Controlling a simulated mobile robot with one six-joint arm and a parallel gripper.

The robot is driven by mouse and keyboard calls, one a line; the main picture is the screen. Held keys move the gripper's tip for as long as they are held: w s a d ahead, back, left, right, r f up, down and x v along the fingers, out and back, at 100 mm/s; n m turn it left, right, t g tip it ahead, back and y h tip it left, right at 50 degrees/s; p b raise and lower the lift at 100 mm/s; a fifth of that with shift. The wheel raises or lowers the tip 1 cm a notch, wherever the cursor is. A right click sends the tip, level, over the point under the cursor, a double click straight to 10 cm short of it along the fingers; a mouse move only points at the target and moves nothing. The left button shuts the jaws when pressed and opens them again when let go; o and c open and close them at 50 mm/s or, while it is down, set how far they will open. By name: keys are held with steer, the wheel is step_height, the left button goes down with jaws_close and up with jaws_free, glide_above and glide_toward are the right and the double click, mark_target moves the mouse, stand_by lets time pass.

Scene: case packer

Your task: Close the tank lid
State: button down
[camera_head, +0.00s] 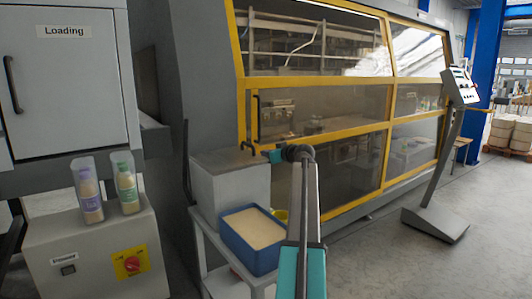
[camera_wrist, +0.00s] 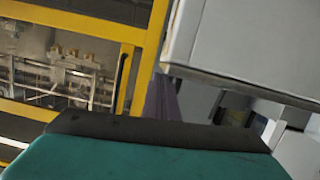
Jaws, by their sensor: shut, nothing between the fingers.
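The tank appears to be the light grey box (camera_head: 235,192) on the stand left of centre in the head view. Its top, which looks like the lid (camera_head: 222,160), appears to lie flat, with a small black handle (camera_head: 249,147) near its back edge. I cannot tell whether it is fully seated. My gripper (camera_head: 268,155) is shut and empty, at the right side of the box's top, close to the handle. I cannot tell whether it touches.
A blue bin (camera_head: 252,258) of pale material stands in front of the tank. Two bottles in clear holders (camera_head: 90,200) sit on a grey cabinet (camera_head: 90,250) at left. The yellow-framed machine (camera_head: 330,110) stands behind. A control panel post (camera_head: 437,150) is at right, with clear floor nearby.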

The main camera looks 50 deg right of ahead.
steer(key=shift+s+f, duration=0.1)
steer(key=shift+f, duration=0.4)
steer(key=shift+r, duration=0.1)
steer(key=shift+r, duration=0.45)
steer(key=r, duration=0.4)
steer(key=shift+s+a, duration=0.15)
steer(key=shift+s, duration=0.15)
steer(key=v, duration=0.9)
steer(key=shift+s+r+p, duration=0.1)
steer(key=shift+r+p, duration=0.1)
steer(key=shift+p, duration=0.15)
